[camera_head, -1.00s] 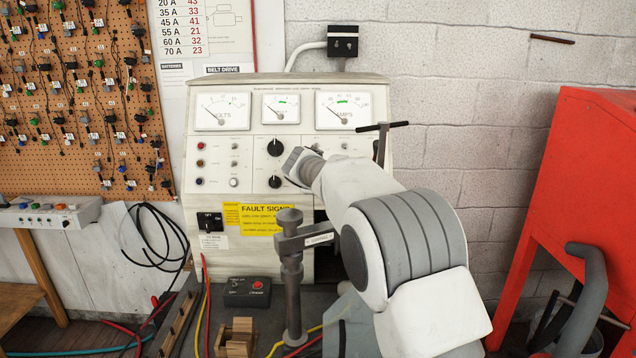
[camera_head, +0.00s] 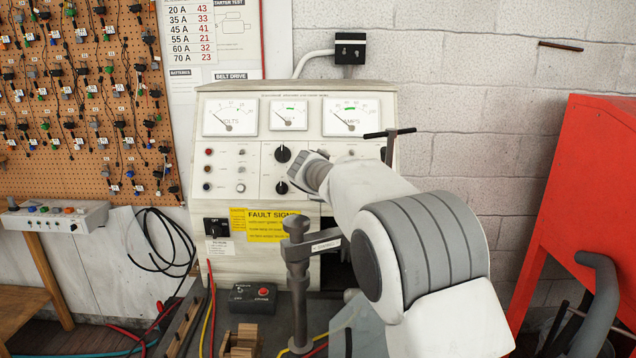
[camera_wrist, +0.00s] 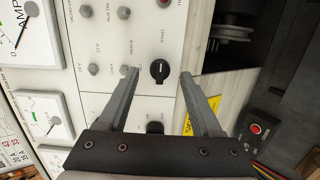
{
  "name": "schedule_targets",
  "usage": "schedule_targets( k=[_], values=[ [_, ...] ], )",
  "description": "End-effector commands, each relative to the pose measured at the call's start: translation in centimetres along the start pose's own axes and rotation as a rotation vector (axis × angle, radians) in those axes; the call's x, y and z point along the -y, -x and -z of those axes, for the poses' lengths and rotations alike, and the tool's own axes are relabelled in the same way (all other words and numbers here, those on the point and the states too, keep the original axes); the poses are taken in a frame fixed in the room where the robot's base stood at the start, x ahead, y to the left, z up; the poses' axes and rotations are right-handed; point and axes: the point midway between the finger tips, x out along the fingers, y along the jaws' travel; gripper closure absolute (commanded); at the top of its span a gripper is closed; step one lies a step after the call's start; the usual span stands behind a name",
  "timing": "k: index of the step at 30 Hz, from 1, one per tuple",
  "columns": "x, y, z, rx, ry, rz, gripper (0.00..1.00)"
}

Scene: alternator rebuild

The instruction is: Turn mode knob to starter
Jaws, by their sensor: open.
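The test bench panel (camera_head: 240,255) stands against the wall with a row of gauges and two black knobs, an upper one (camera_head: 282,154) and a lower one (camera_head: 281,187), visible left of my gripper (camera_head: 317,173). In the wrist view my gripper (camera_wrist: 157,73) is open and empty. A black knob (camera_wrist: 159,70) with a pale pointer mark lies between its fingertips in the picture, close to labels reading HIGH A and START. I cannot tell whether the fingers touch the panel. A second black knob (camera_wrist: 155,127) shows nearer the gripper's base. In the head view my arm hides part of the panel.
A clamp post (camera_head: 298,275) stands in front of the panel. A small black box with a red button (camera_head: 252,297) sits on the bench top. A red cabinet (camera_head: 580,190) stands at the right.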

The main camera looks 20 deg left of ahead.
Motion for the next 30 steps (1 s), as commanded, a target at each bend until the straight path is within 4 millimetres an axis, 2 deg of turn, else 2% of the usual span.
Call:
schedule_targets(
  k=[21,24,30],
  values=[
    [0.1,13.3,0.1,-0.003,0.000,-0.002,0.34],
    [0.0,14.5,0.0,-0.002,-0.001,-0.001,0.34],
    [0.1,15.6,0.0,0.001,-0.001,0.000,0.34]
  ],
)
